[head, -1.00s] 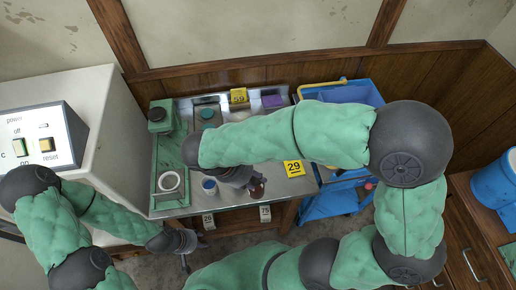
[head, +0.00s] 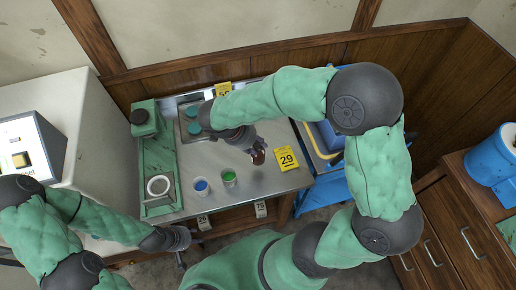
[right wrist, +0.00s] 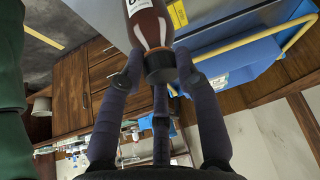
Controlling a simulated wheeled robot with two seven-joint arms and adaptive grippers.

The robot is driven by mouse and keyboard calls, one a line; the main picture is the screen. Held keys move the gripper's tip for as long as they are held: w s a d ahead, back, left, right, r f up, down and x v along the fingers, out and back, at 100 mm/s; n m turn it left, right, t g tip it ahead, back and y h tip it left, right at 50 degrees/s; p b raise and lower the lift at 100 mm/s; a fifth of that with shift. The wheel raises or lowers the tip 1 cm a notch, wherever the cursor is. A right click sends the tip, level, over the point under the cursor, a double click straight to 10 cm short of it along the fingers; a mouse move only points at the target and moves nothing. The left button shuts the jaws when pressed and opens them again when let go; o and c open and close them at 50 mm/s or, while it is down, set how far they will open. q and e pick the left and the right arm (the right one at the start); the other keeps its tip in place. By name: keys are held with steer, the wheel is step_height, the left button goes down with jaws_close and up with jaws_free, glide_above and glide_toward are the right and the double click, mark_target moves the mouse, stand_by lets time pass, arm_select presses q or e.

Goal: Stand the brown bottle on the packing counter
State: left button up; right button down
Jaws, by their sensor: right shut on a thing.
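The brown bottle (right wrist: 149,28) has a black cap and a white label. In the right wrist view, my right gripper (right wrist: 158,72) is shut on it near the cap. In the head view the bottle (head: 258,157) shows as a small dark brown shape at my right gripper (head: 248,146), over the steel-topped table (head: 245,185), left of a yellow 29 sign (head: 286,158). I cannot tell whether it touches the table. My left gripper (head: 182,239) is low at the table's front left; its fingers are unclear. A wooden counter (head: 450,225) stands at the right; which surface is the packing counter is unmarked.
A blue-filled cup (head: 201,186) and a green-filled cup (head: 229,177) stand near the table's front. A green stand with a white ring (head: 158,187) is at the left. A blue cart (head: 325,150) stands right of the table. A blue container (head: 494,166) is on the wooden counter.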

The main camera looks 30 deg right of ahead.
steer(key=shift+w+d+f, duration=0.35)
steer(key=shift+d+f, duration=0.05)
steer(key=shift+f, duration=0.2)
steer(key=shift+w+d+f, duration=0.35)
steer(key=shift+f, duration=0.2)
step_height(320, 180, down, 4)
steer(key=shift+w+d+r+b, duration=0.15)
steer(key=shift+b, duration=0.5)
steer(key=shift+r, duration=0.1)
steer(key=c, duration=0.9)
jaws_free()
